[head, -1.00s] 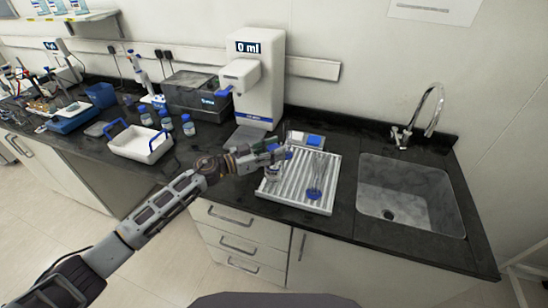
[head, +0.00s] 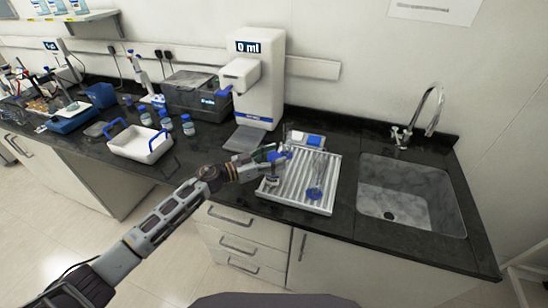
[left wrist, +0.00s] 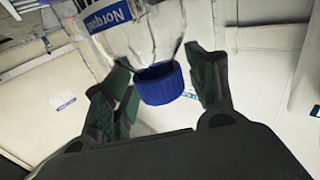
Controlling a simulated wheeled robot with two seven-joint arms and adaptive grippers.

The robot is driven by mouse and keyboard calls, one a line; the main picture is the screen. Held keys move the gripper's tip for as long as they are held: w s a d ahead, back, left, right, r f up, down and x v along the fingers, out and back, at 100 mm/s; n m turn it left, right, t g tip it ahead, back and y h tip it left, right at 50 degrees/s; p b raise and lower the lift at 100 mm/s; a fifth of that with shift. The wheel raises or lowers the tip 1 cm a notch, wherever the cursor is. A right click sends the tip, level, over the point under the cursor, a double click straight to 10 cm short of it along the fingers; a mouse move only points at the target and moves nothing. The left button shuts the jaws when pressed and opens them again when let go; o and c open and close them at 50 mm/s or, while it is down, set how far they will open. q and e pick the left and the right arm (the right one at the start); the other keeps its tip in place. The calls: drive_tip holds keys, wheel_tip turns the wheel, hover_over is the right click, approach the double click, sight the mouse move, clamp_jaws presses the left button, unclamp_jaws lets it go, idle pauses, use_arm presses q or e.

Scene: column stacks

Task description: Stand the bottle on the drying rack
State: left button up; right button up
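A clear bottle (head: 273,181) with a blue cap is at the left part of the drying rack (head: 325,201), a white ribbed tray beside the sink. It looks upright; my gripper partly hides it in the head view. In the left wrist view the bottle's blue cap (left wrist: 160,85) and a blue-and-white label show clearly. My left gripper (head: 279,156) is around the cap and neck. Its green-padded fingers (left wrist: 160,90) are spread, with gaps showing on both sides of the cap. My right gripper is not in view.
A clear vessel with a blue base (head: 315,193) stands on the rack's right part. The sink (head: 410,192) lies to the right, and the dispenser (head: 258,85) stands behind. A white tray with blue handles (head: 140,145) and several blue-capped bottles (head: 188,126) are left.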

use_arm(q)
drive_tip(key=shift+r, duration=0.15)
drive_tip(key=shift+a, duration=0.15)
drive_tip(key=b+v, duration=0.1)
drive_tip(key=v, duration=1)
drive_tip(key=shift+s+a, duration=0.25)
drive_tip(key=shift+a, duration=0.05)
idle(0.7)
